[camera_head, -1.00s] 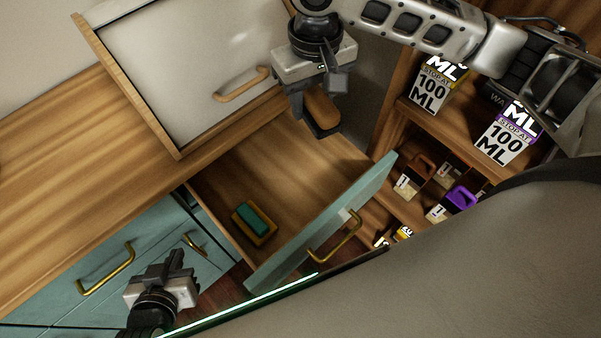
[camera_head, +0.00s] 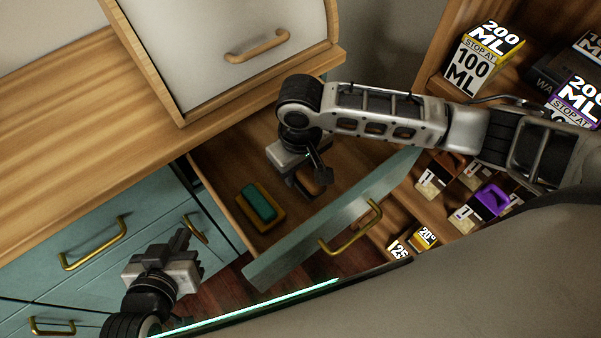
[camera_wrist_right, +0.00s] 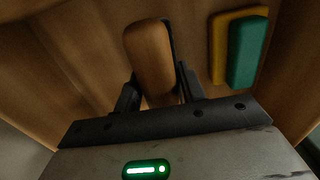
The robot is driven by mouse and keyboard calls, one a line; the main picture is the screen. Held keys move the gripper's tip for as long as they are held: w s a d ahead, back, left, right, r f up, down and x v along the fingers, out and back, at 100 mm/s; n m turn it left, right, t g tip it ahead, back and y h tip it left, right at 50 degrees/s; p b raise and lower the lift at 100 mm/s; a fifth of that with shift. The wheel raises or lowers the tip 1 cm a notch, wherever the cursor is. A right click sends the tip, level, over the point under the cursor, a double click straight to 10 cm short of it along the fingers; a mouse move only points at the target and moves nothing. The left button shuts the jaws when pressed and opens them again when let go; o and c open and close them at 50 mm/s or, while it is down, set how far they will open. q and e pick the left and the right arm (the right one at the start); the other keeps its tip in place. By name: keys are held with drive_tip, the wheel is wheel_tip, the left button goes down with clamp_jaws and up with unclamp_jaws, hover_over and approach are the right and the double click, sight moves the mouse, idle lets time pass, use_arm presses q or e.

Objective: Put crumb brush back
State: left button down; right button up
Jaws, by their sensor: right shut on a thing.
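The crumb brush, a brown wooden block with rounded ends (camera_wrist_right: 150,58), is between the fingers of my right gripper (camera_wrist_right: 155,90). In the head view the right gripper (camera_head: 308,183) is over the open drawer, and the brush (camera_head: 322,175) is partly hidden by it. The open drawer has a teal front (camera_head: 300,240) with a brass handle and a wooden floor. I cannot tell whether the brush touches that floor. My left gripper (camera_head: 172,248) is empty in front of the closed teal drawers; its finger gap is unclear.
A green and yellow block, like a sponge (camera_head: 260,203), lies in the drawer's left part. A cream bread-box-like cabinet (camera_head: 220,50) stands on the wooden counter (camera_head: 70,130) above. Shelves at right hold labelled boxes (camera_head: 480,60) and small handled items (camera_head: 487,203).

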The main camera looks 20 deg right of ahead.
drive_tip(key=shift+f, duration=1.2)
drive_tip(key=shift+f, duration=0.1)
drive_tip(key=o, duration=0.9)
drive_tip(key=shift+o, duration=0.2)
wheel_tip(320, 180, up, 12)
drive_tip(key=shift+r+p, duration=0.15)
drive_tip(key=shift+p, duration=0.75)
